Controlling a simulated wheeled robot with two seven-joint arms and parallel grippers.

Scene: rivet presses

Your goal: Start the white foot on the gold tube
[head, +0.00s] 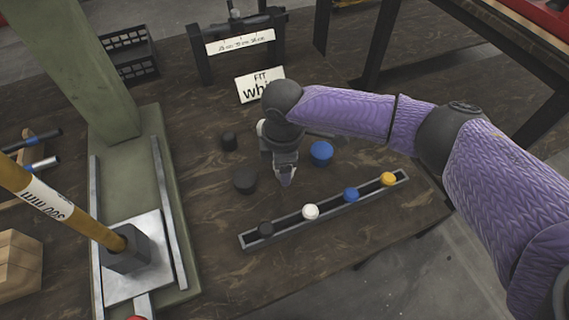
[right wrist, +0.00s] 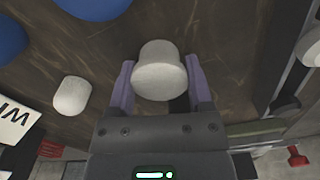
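The gold tube (head: 62,212) slants across the left of the head view, with a 300 mm label and its lower end in a dark block (head: 127,252) on a pale plate. My right gripper (head: 285,176) is above the table, to the right of the tube and apart from it. In the right wrist view a white foot (right wrist: 160,72) sits between the fingers of that gripper (right wrist: 160,88), which appear to touch its sides. Another white foot (right wrist: 72,95) lies near the card. A smaller white piece (head: 311,212) sits in the rail. My left gripper is not in view.
The rail (head: 345,207) also holds black, blue and yellow pieces. Two black feet (head: 245,180) and a blue foot (head: 321,152) stand around my right gripper. A partly hidden "FIT whi" card (head: 258,84) stands behind. A green press column (head: 75,65) rises at left.

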